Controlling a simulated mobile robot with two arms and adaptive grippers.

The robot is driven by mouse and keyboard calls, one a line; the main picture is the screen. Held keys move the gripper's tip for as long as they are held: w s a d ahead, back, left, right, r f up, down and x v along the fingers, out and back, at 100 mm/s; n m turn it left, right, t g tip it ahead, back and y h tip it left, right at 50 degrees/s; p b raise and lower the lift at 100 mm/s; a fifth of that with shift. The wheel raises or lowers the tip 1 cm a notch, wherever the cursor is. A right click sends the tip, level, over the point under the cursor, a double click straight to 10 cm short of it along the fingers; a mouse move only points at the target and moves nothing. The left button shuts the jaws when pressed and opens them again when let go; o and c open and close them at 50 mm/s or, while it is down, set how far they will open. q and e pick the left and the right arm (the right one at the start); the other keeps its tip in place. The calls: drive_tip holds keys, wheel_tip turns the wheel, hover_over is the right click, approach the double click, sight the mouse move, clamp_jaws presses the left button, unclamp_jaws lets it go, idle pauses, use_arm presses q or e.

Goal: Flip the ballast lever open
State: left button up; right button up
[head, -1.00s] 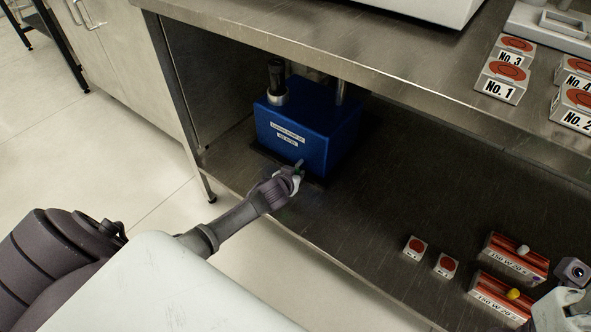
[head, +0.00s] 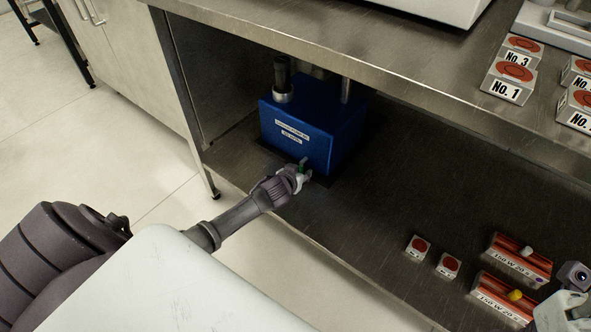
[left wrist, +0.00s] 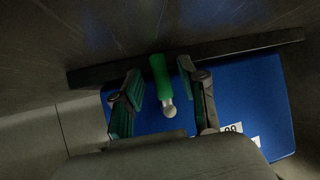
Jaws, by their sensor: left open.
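The blue pump (head: 312,128) with pale labels stands on the lower shelf under the bench; it also shows in the left wrist view (left wrist: 255,100). The lever, with a green grip (left wrist: 159,76) and a silver rounded end (left wrist: 169,108), lies between the two fingers of my left gripper (left wrist: 163,90) in the left wrist view. That gripper is open, with a visible gap on each side of the lever. In the head view my left gripper (head: 300,176) is low at the pump's front, and the lever is mostly hidden there. My right gripper (head: 566,300) is cut off at the right edge.
The bench top (head: 400,85) overhangs the pump, and a metal leg (head: 190,110) stands left of it. Small marked blocks (head: 418,247) and red boxes (head: 520,258) sit on the shelf at right. The shelf between is clear.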

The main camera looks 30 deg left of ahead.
use_arm(q)
drive_tip(key=v, duration=1.1)
drive_tip(key=shift+s+r, duration=0.15)
drive_tip(key=shift+s, duration=0.15)
